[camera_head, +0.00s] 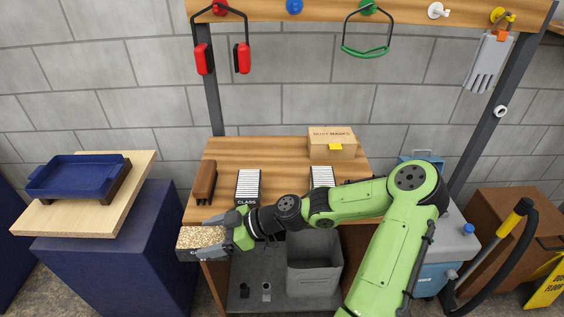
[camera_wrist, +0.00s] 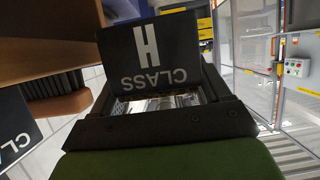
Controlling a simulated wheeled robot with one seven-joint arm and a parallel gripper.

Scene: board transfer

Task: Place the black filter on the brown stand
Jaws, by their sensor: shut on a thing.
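My gripper (camera_head: 222,232) is shut on a black filter (camera_head: 202,253) with a speckled tan top. It holds the filter in front of the workbench's front left corner. The brown stand (camera_head: 203,182) is on the left of the bench top, behind the gripper, apart from the filter. A brown piece that looks like the stand (camera_wrist: 62,78) shows at the left of the wrist view.
A black filter with white pleats (camera_head: 248,187) stands right of the brown stand; another similar one (camera_head: 321,177) is further right. A dust mask box (camera_head: 332,143) sits at the back. A grey bin (camera_head: 314,265) is below.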

